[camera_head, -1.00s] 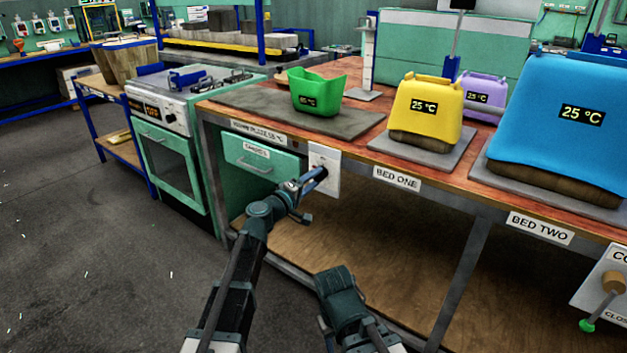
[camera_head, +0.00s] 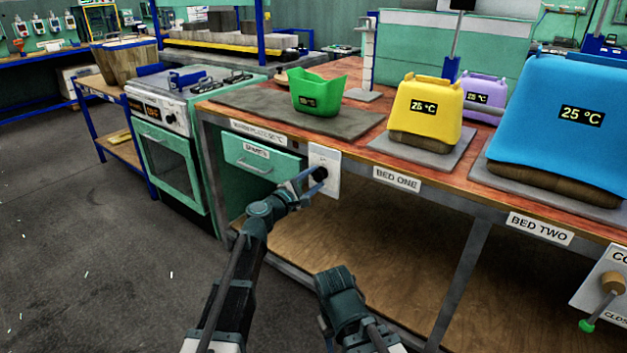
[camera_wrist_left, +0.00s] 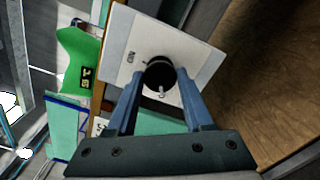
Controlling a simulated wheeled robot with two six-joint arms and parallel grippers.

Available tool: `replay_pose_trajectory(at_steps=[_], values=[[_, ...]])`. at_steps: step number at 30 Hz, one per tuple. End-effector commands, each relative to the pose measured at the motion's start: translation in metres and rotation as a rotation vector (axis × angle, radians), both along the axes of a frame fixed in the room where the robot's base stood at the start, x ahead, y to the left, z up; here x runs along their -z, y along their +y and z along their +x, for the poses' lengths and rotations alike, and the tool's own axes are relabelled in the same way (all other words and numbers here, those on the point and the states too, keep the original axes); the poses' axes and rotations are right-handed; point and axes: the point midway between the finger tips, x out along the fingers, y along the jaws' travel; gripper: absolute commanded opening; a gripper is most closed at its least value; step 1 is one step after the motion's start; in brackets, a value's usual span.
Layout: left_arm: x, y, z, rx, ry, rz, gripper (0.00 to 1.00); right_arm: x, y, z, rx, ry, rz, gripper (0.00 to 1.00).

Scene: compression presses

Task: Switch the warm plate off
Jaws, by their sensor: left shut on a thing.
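The warm plate (camera_head: 250,101) is a dark grey slab on the left end of the wooden bench, with a green open container (camera_head: 318,92) on it. Its front-edge label (camera_head: 258,132) is hard to read. Below, a white switch panel (camera_head: 330,158) carries a round black knob (camera_head: 320,173). The left wrist view shows the knob (camera_wrist_left: 159,73) between the two blue fingers of my left gripper (camera_wrist_left: 159,82), which is shut on it. Lettering on the panel (camera_wrist_left: 140,40) is rotated and partly hidden, so I cannot tell the setting. My right gripper is out of view.
A yellow press cover (camera_head: 430,115) and a blue one (camera_head: 560,130) stand to the right, both showing 25 °C. A green drawer (camera_head: 262,158) is left of the panel, and a stove (camera_head: 170,140) stands further left. A lever (camera_head: 605,290) hangs at the lower right.

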Motion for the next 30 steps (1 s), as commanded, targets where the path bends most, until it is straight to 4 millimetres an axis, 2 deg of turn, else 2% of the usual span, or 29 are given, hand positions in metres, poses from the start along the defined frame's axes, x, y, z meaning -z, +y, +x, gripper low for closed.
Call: replay_pose_trajectory(at_steps=[19, 20, 24, 30], values=[[0.0005, 0.0007, -0.0007, 0.0, 0.025, -0.032, 0.0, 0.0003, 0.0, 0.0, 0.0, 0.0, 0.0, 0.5], [0.0005, 0.0007, -0.0007, 0.0, 0.025, -0.032, 0.57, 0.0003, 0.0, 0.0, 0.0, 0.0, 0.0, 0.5], [0.0004, 0.0006, -0.0006, -0.001, 0.024, -0.033, 0.81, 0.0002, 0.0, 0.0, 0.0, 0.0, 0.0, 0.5], [0.0002, 0.0002, -0.0003, 0.0, 0.024, -0.032, 0.81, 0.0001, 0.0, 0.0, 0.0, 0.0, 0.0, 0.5]])
